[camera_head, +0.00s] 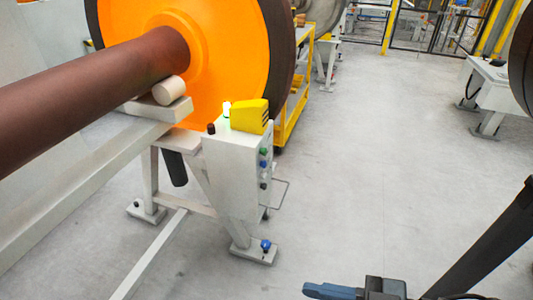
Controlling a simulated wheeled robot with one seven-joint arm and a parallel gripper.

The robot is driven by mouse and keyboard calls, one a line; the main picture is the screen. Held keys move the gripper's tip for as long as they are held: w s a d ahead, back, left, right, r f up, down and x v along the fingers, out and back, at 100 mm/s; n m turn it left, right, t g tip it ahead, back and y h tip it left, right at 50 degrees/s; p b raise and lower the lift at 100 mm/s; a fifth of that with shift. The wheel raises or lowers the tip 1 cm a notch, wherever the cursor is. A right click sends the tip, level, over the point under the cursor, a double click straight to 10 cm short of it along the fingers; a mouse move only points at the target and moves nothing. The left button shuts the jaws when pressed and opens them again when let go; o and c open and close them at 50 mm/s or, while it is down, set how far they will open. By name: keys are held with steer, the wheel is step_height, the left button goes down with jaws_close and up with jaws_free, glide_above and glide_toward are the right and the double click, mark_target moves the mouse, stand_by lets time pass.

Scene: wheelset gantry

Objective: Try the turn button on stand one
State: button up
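A pale grey control box (231,172) stands on the near stand (160,110), which holds a brown axle (80,88) with a large orange wheel (225,50). The box's right side carries a column of small buttons (263,166), seen at a steep angle: a green one, a blue one and others below. I cannot read any labels, so I cannot tell which is the turn button. My gripper (335,291) is at the bottom edge, cut off, well apart from the box.
A thin wire loop (280,193) sticks out right of the box. A foot with a blue knob (263,246) is below it. A yellow frame (292,108) stands behind, and another white stand (495,92) at the far right. The grey floor between is clear.

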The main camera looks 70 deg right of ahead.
jaws_close()
stand_by(1.5)
